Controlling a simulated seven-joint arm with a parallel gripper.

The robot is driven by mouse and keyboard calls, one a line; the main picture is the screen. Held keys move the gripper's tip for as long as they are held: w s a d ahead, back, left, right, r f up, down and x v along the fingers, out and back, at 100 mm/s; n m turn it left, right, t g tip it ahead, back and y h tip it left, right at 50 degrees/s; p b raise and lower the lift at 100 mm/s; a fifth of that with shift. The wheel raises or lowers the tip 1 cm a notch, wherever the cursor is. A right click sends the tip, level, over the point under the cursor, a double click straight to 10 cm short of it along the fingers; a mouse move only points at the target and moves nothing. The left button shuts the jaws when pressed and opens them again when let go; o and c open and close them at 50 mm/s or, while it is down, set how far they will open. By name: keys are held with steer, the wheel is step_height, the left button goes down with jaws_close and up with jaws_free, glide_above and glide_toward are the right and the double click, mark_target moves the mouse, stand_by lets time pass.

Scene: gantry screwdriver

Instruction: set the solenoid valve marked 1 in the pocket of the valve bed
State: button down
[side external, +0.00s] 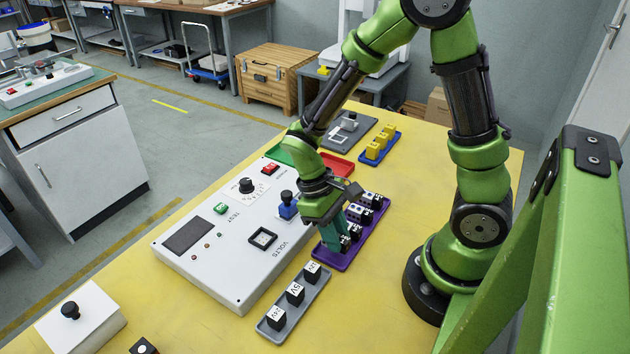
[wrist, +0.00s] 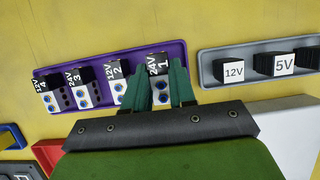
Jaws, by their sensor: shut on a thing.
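The solenoid valve marked 1 (wrist: 157,65) is a black-and-white block labelled 24V at the right end of the purple tray (wrist: 195,88). My gripper (wrist: 168,78) has its green fingers on either side of it and is shut on it. In the side external view my gripper (side external: 336,228) is low over the near end of the purple tray (side external: 322,262), and its fingers partly hide the valve. The valve still appears to be in the tray; I cannot tell if it is lifted. A grey plate (side external: 338,139) with a raised fitting, possibly the valve bed, lies at the back.
Valves marked 2 (wrist: 117,70), 3 (wrist: 78,78) and 4 (wrist: 43,85) share the tray. A grey tray (side external: 268,327) of voltage blocks is nearby. A white control panel (side external: 215,275) with knobs stands left. A blue tray (side external: 368,161) holds yellow pieces.

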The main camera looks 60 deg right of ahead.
steer(key=shift+m, duration=0.3)
steer(key=r, duration=0.5)
steer(key=d+r, duration=0.1)
steer(key=r, duration=0.2)
steer(key=shift+w, duration=0.15)
steer(key=w+d+r+m+t+y, duration=0.1)
steer(key=w+d+m+t+y, duration=0.55)
steer(key=w+m, duration=0.8)
steer(key=shift+s+d+f+m+g+h, duration=0.25)
steer(key=shift+s+f+m+h, duration=0.2)
steer(key=shift+f, duration=0.45)
steer(key=shift+s+d+f+m+g+h, duration=0.2)
steer(key=shift+s+f+m+g, duration=0.25)
steer(key=shift+f, duration=0.4)
steer(key=shift+s+d+f+m+g+h, duration=0.15)
steer(key=shift+s+f+m+g+h, duration=0.3)
steer(key=shift+f, duration=0.45)
steer(key=shift+w+f, duration=0.15)
steer(key=shift+f, duration=0.55)
steer(key=c, duration=0.7)
jaws_free()
steer(key=shift+o, duration=0.2)
